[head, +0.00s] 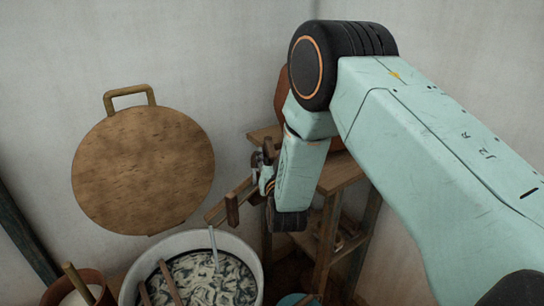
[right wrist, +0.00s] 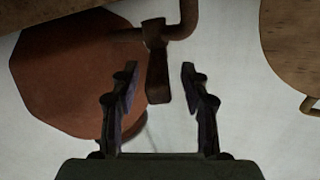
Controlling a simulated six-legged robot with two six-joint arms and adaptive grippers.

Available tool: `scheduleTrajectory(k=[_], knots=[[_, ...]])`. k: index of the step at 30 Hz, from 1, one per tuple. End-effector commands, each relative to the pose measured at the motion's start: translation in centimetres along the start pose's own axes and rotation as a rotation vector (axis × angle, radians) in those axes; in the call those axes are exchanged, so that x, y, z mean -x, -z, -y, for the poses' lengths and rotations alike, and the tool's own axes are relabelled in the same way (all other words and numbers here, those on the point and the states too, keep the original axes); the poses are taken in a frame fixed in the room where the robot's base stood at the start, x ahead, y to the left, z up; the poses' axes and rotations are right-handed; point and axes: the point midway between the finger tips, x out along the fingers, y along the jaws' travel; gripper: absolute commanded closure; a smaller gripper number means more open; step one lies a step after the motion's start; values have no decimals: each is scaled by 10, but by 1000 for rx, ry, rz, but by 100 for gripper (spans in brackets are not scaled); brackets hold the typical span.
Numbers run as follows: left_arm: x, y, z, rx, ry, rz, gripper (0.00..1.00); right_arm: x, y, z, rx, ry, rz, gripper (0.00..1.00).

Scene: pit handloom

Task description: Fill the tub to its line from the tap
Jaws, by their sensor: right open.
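A round tub (head: 250,247) with a pale rim stands at the bottom of the head view, holding dark liquid with pale swirls. The tap (head: 232,208) is brown, with its spout end over the tub. A thin pale streak (head: 213,242) runs from below the spout into the tub and looks like water. My right gripper (head: 264,172) is open at the tap. In the right wrist view the tap's brown handle (right wrist: 157,78) lies between the parted fingers (right wrist: 159,69), with gaps beside it. The tub's fill line cannot be made out. My left gripper is not visible.
A reddish-brown vessel (right wrist: 70,80) stands behind the tap on a wooden stand (head: 345,174), partly hidden by my arm. A round wooden board (head: 143,168) with a handle is against the wall. A brown bucket (head: 97,285) is left of the tub. Sticks lie in the tub.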

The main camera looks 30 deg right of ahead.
Motion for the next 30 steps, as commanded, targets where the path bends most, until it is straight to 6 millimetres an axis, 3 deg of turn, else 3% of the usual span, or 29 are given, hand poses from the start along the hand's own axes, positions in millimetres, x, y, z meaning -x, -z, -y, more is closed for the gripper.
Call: scheduleTrajectory(k=[10, 26, 30], knots=[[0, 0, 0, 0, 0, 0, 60, -6, 1, -2, 0, -2, 0, 54], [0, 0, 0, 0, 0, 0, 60, -7, 1, -2, 0, -3, -1, 98], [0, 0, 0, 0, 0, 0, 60, -7, 1, -2, 0, -3, -2, 100]])
